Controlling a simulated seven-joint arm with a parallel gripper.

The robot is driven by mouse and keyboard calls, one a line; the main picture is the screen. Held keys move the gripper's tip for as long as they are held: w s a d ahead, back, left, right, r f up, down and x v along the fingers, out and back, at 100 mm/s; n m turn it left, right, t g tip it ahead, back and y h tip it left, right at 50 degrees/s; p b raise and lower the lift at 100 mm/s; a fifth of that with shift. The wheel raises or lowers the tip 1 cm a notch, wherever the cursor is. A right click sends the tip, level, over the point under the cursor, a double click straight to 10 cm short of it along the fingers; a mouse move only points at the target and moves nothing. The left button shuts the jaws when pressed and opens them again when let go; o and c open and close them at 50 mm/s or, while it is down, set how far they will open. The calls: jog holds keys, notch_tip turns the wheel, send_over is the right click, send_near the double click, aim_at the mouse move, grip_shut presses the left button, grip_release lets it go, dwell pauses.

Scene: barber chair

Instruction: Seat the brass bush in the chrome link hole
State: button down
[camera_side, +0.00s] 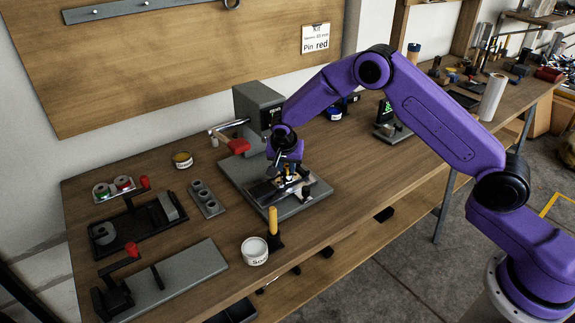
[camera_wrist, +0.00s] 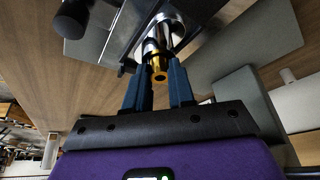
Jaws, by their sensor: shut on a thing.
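My gripper (camera_wrist: 161,72) is shut on the brass bush (camera_wrist: 158,76), whose gold-coloured end shows between the blue fingers in the wrist view. A bright chrome cylindrical part (camera_wrist: 151,48) lies just beyond the bush, in line with it. Past that is a round chrome ring (camera_wrist: 174,22) on a dark fixture, which looks like the link eye. Whether the bush touches or enters the hole cannot be told. In the side view my gripper (camera_side: 287,169) points down over the fixture on the grey press base (camera_side: 309,207), and its fingers hide most of the bush.
The grey press (camera_side: 257,108) with a red-handled lever (camera_side: 238,146) stands behind my gripper. A white tub (camera_side: 254,251) and an upright yellow-handled tool (camera_side: 273,222) stand in front. A grey block with holes (camera_side: 208,200) lies to the left. Bare bench shows to the right.

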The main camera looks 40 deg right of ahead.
jog(key=shift+s+f, duration=0.3)
jog(key=shift+f, duration=0.4)
jog(key=c, duration=1)
grip_release()
jog(key=shift+o, duration=0.2)
jog(key=shift+d, duration=0.1)
jog(key=shift+r, duration=0.25)
jog(key=v, duration=1.3)
jog(key=shift+w, duration=0.45)
jog(key=shift+r, duration=0.2)
